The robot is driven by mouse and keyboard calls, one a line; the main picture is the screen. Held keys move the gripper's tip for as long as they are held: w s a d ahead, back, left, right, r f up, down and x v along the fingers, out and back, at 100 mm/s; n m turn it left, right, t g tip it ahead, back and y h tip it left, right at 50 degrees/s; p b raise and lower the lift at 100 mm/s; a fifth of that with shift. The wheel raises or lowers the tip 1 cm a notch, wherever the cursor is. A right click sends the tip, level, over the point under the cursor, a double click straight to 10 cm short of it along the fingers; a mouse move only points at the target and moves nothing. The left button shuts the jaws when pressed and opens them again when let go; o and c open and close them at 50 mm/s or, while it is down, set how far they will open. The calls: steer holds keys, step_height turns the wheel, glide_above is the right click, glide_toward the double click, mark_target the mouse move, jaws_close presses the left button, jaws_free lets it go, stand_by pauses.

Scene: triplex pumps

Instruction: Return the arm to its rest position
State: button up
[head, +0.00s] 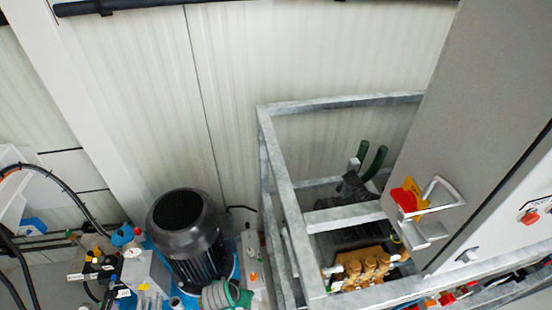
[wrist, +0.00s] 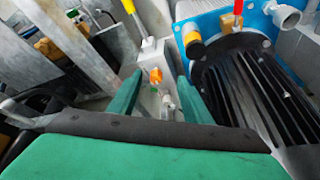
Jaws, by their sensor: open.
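My gripper (wrist: 159,80) shows in the wrist view as two green fingers standing apart, with nothing held between them. Its dark bar and broad green body fill the bottom of that view. Beyond the fingers is a grey control box (wrist: 150,62) with an orange button (wrist: 156,76). I cannot tell whether the fingers touch the box. In the head view, a green and grey part (head: 226,294), which looks like my gripper, is low in the picture, beside the black motor (head: 184,225) and the same box (head: 249,250). My arm's links are not clearly seen.
The finned motor (wrist: 255,95) is close on the right in the wrist view, with a blue base (wrist: 218,22). A galvanized frame (head: 283,165) holds brass pump parts (head: 365,268). A grey cabinet (head: 475,110) with a red switch stands right. Hoses and valves crowd the lower left.

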steer(key=s+d+r+n+t+y, duration=0.1)
steer(key=s+d+r+t, duration=0.15)
steer(key=s, duration=0.55)
steer(key=s+d+r+n+t+y, duration=0.1)
steer(key=s+d+t, duration=0.25)
steer(key=s, duration=0.45)
steer(key=s+d+r+t, duration=0.2)
steer(key=s+r, duration=0.3)
steer(key=r, duration=0.5)
steer(key=s+d+r+n+t, duration=0.1)
steer(key=s+d+r+t, duration=0.2)
steer(key=s+r, duration=0.3)
step_height(320, 180, up, 4)
steer(key=shift+s+d+f+h, duration=0.1)
steer(key=shift+s+d+h, duration=0.25)
steer(key=shift+d, duration=0.45)
steer(key=shift+w, duration=0.1)
